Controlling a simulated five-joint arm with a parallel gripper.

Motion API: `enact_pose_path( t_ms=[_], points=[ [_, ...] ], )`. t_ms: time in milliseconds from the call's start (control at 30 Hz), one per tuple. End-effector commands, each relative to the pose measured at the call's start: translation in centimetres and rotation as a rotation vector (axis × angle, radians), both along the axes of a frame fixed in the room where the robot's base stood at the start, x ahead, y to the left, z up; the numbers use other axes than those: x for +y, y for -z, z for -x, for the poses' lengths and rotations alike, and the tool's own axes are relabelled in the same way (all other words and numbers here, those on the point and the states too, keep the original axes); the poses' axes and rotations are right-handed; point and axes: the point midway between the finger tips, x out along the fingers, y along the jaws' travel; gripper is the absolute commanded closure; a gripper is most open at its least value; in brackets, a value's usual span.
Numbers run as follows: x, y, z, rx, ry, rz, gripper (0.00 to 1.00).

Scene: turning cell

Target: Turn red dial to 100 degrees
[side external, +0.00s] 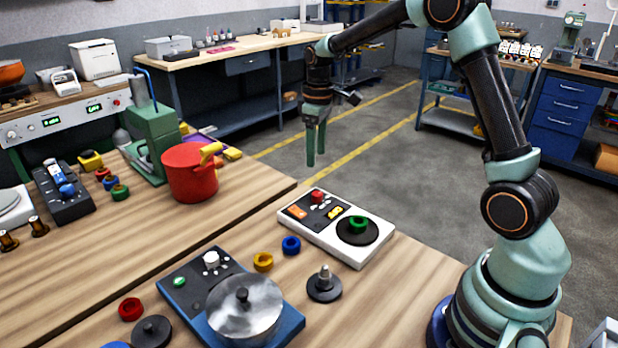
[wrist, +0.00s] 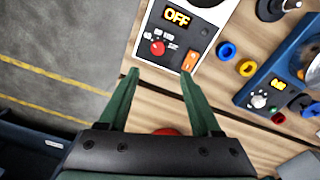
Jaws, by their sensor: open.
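The red dial (side external: 317,196) sits on a black panel at the far-left end of a white box-shaped device (side external: 365,257). In the wrist view the red dial (wrist: 158,47) lies just beyond the fingertips, in line with the gap between them. Beside it are an orange switch (wrist: 190,61) and a display (wrist: 177,16) reading OFF. My gripper (side external: 315,163) hangs above the table with its green fingers pointing down, apart from the dial. The wrist view shows my gripper (wrist: 159,73) open, with nothing between its fingers.
A green ring (side external: 358,224) sits on the device's black disc. A red pot (side external: 190,178) stands to the left. Yellow (side external: 263,262) and blue (side external: 291,245) rings, a black spindle base (side external: 324,287) and a blue unit with a metal pot (side external: 243,312) are in front.

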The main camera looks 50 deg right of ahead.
Motion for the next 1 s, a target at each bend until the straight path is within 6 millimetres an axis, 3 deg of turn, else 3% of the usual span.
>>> enact_pose_path(
  t_ms=[167, 600, 800, 1000],
  points=[
    [-0.1, 2.1, 0.1, 0.004, 0.001, -0.001, 0.35],
    [-0.4, 10.0, 0.0, 0.002, 0.002, 0.000, 0.35],
    [-0.4, 11.5, -0.1, 0.000, 0.002, 0.000, 0.35],
    [-0.5, 11.8, -0.1, -0.001, 0.002, 0.001, 0.35]
  ],
)
